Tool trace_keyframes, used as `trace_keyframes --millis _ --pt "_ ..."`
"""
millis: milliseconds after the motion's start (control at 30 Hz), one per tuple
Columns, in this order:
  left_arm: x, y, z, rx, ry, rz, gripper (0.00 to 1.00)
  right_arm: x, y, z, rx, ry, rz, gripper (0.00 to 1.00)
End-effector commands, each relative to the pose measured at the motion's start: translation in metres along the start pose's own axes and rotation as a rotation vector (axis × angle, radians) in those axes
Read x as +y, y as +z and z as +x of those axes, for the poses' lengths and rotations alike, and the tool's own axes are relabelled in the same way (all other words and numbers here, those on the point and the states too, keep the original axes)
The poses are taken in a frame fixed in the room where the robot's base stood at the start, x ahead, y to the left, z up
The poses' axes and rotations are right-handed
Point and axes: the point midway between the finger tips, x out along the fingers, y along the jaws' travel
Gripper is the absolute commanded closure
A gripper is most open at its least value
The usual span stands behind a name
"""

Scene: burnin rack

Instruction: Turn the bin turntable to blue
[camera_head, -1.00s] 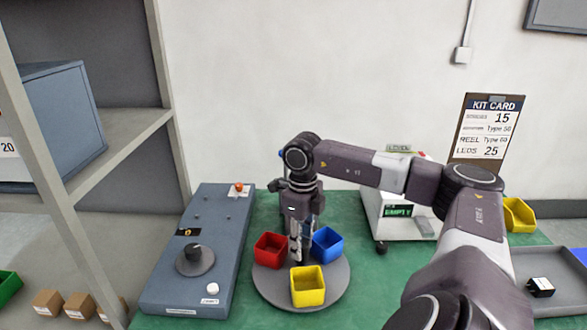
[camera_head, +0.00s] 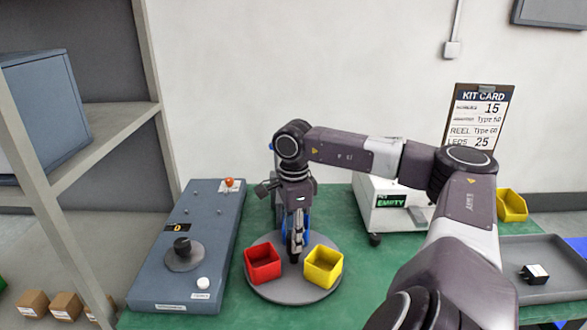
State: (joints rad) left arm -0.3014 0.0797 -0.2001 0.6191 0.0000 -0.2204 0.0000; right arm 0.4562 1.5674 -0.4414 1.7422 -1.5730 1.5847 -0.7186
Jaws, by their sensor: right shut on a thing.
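The bin turntable (camera_head: 291,292) is a round grey plate on the green bench. A red bin (camera_head: 262,263) sits at its front left and a yellow bin (camera_head: 323,267) at its front right. The blue bin (camera_head: 307,226) is at the back, mostly hidden behind my right gripper (camera_head: 296,254). That gripper points down at the middle of the turntable, between the bins, and is shut on the turntable's centre part. The gripped part itself is hidden by the fingers. My left gripper is not in view.
A blue-grey control box (camera_head: 190,250) with a black knob stands close left of the turntable. A white machine (camera_head: 385,215) reading EMPTY stands behind right. A grey tray (camera_head: 520,258) and another yellow bin (camera_head: 511,205) are at the right. Shelving (camera_head: 110,150) stands at the far left.

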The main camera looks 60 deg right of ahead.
Motion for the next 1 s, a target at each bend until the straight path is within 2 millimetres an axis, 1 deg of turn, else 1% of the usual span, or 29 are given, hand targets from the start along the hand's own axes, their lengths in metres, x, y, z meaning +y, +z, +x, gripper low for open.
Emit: trace_keyframes --millis 300,700,733,900,1000 --pt "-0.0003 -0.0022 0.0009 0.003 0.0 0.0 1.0 -0.001 -0.0003 -0.001 0.0 -0.003 -0.072 1.0" --pt "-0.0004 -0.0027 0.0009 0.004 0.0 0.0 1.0 -0.0011 -0.0003 -0.0011 0.0 -0.003 -0.077 1.0" --pt "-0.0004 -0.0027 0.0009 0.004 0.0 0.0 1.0 -0.0011 -0.0003 -0.0011 0.0 -0.003 -0.077 0.71" --pt "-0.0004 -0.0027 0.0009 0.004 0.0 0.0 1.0 -0.0009 -0.0002 -0.0008 0.0 -0.003 -0.077 0.54" --pt "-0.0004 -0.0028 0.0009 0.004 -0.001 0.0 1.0 -0.0009 -0.0002 -0.0006 0.0 -0.003 -0.077 0.54"
